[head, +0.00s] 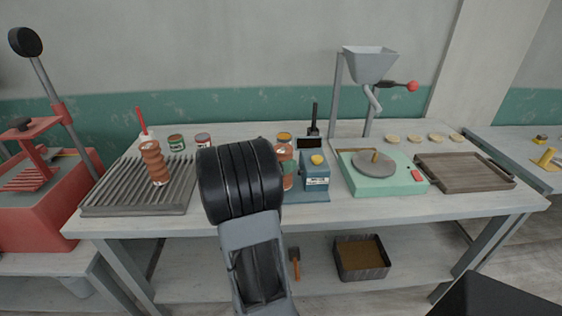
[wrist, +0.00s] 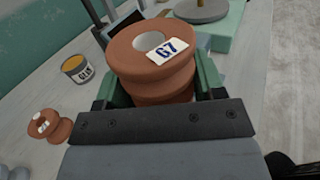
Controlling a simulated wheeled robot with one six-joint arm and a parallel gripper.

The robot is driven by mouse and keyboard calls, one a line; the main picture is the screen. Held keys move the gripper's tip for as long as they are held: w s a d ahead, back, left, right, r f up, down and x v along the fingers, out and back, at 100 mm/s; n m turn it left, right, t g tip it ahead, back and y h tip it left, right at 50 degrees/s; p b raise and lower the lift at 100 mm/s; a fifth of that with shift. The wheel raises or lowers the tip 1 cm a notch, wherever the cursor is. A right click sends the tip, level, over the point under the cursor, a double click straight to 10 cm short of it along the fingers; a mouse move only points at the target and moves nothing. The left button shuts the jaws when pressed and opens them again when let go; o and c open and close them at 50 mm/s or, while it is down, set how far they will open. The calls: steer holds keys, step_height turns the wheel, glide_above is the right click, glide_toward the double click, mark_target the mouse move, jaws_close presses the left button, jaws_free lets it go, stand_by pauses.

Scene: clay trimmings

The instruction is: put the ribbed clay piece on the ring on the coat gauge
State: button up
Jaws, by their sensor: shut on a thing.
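My gripper (wrist: 157,82) is shut on a ribbed clay piece (wrist: 150,48), a reddish-brown spool shape with a hole in its top and a white label reading G7. The green fingers press on both its sides. In the head view this clay piece (head: 287,183) shows only partly past the right of my dark wrist. A blue box with a yellow knob (head: 316,170), which looks like the coat gauge, stands just right of it on a blue base (head: 318,195). My arm hides the left of that base, and I cannot make out the ring.
A tall ribbed clay piece (head: 155,163) stands on the slatted rack (head: 130,200) at left. A small clay piece (wrist: 50,126) and a tin (wrist: 77,69) show in the wrist view. A green turntable unit (head: 385,185) and a wooden tray (head: 465,172) stand to the right.

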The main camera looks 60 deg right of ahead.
steer(key=shift+w+d+f, duration=0.35)
steer(key=shift+w+d, duration=0.15)
steer(key=shift+d, duration=0.1)
steer(key=shift+w+d+f, duration=0.45)
steer(key=shift+d+f, duration=0.1)
steer(key=shift+d, duration=0.05)
steer(key=shift+w+d+f, duration=0.4)
steer(key=shift+d+f, duration=0.15)
steer(key=shift+d, duration=0.05)
steer(key=o, duration=1.3)
steer(key=shift+a, duration=0.15)
